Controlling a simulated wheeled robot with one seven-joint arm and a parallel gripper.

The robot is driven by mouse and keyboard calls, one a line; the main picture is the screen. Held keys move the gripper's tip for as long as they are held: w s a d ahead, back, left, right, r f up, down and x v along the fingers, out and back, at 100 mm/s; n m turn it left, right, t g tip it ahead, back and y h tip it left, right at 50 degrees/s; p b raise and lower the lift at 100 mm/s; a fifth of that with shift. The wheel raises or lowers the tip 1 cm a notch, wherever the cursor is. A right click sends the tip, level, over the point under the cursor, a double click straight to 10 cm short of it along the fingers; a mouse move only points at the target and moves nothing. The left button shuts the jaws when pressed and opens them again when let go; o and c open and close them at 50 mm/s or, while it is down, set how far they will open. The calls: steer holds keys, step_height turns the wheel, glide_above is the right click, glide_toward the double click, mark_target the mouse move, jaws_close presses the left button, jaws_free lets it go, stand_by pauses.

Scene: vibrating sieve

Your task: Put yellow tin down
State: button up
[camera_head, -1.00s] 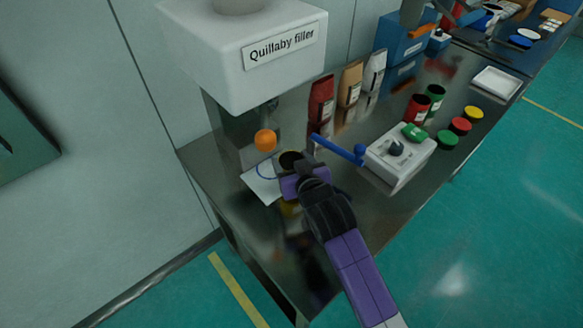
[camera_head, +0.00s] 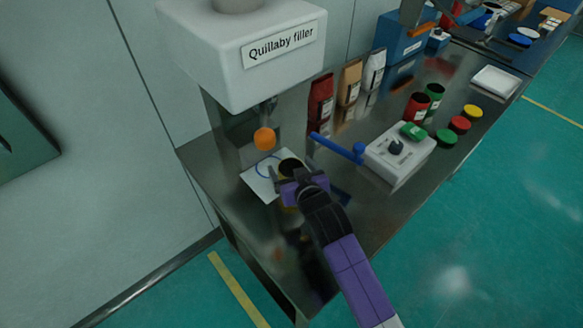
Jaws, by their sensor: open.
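The yellow tin (camera_head: 290,165) stands upright with its dark open mouth up, at the right edge of a white card with a blue circle (camera_head: 262,183). The tin covers part of the card and circle. My gripper (camera_head: 293,178) is open, with its fingers spread at the near side of the tin. The fingers and wrist hide much of the tin's lower body, so I cannot tell whether they touch it.
The Quillaby filler (camera_head: 245,60) overhangs the card, with an orange ball (camera_head: 264,139) under it. A blue lever (camera_head: 338,148) and a control box (camera_head: 400,155) stand to the right. Bags, red and green tins and coloured lids stand farther back. The bench front is clear.

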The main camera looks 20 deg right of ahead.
steer(key=shift+r, duration=0.1)
steer(key=v, duration=1.2)
steer(key=shift+b, duration=0.3)
steer(key=s+f+y, duration=0.1)
steer(key=s+f, duration=0.2)
steer(key=s, duration=1.4)
steer(key=s+r, duration=0.3)
steer(key=s, duration=0.4)
steer(key=s+r+t, duration=0.1)
steer(key=s+r, duration=0.3)
steer(key=s, duration=0.4)
steer(key=shift+s+d+n, duration=0.35)
steer(key=shift+d+n, duration=0.05)
